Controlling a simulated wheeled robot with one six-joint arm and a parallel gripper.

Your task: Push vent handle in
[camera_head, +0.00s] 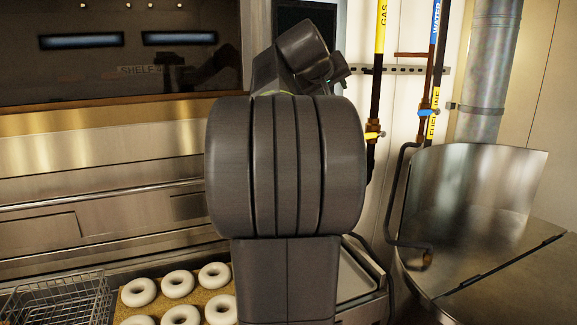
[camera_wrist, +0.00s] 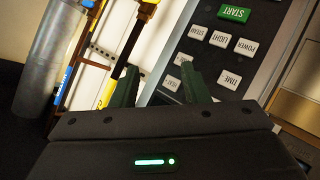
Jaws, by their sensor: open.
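I cannot make out a vent handle in either view; my arm hides the middle of the head view. My gripper (camera_wrist: 160,82) shows in the wrist view with its two dark green fingers apart and nothing between them. It points toward a grey control panel (camera_wrist: 262,62) with a green START button (camera_wrist: 234,13) and several white buttons. The fingertips overlap the panel's lower left edge in the picture; I cannot tell whether they touch it. In the head view the gripper is mostly hidden behind my arm.
A steel oven (camera_head: 100,140) with a dark window fills the left. White bagels (camera_head: 178,284) lie on a board beside a wire basket (camera_head: 62,296). A gas pipe (camera_head: 378,80) with a yellow valve and a steel kettle (camera_head: 475,190) stand at the right.

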